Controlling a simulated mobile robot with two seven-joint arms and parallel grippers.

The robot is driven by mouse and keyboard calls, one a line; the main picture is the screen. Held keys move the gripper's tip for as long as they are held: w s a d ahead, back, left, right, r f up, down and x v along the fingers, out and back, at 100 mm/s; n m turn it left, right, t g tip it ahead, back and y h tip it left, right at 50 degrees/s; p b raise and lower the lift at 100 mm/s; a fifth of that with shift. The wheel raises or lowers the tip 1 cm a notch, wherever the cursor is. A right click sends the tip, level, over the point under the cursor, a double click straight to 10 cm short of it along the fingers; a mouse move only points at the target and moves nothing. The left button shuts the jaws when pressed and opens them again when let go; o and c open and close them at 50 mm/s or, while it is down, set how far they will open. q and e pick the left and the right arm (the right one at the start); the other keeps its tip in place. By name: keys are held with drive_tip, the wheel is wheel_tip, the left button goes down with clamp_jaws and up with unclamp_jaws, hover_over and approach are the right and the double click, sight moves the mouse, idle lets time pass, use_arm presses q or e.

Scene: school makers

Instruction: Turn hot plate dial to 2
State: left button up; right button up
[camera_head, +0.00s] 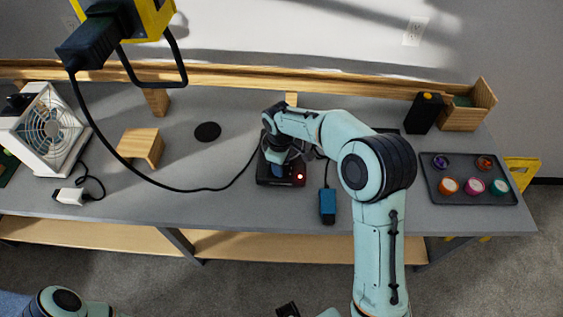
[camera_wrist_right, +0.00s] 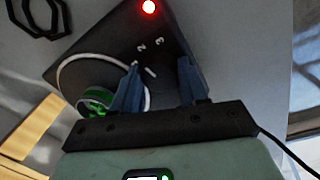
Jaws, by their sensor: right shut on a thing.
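The hot plate (camera_head: 268,177) is a black box on the grey workbench, partly covered by my right arm. Its red light (camera_wrist_right: 148,7) is lit. In the right wrist view, white figures 2 (camera_wrist_right: 141,48) and 3 (camera_wrist_right: 159,42) are printed on its dark face. My right gripper (camera_wrist_right: 158,63) is down at that face, its blue fingers shut on the dark dial (camera_wrist_right: 159,86). A short white mark shows between the fingertips. I cannot tell which figure the dial points to. My left gripper is not clearly seen; only part of the left arm shows at bottom left in the head view.
A blue box on a cable (camera_head: 328,205) lies right of the hot plate. A black cable crosses the bench to its left. A fan (camera_head: 47,132) and a wooden stand (camera_head: 141,145) are farther left. A dark tray (camera_head: 455,188) with several small jars is at right.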

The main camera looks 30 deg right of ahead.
idle(0.4)
drive_tip(key=o, duration=1.1)
drive_tip(key=shift+c, duration=0.2)
wheel_tip(320, 180, up, 14)
drive_tip(key=p, duration=0.1)
drive_tip(key=shift+s+a+f+p, duration=0.25)
drive_tip(key=shift+a+p, duration=0.05)
drive_tip(key=shift+a, duration=0.1)
drive_tip(key=shift+f, duration=0.1)
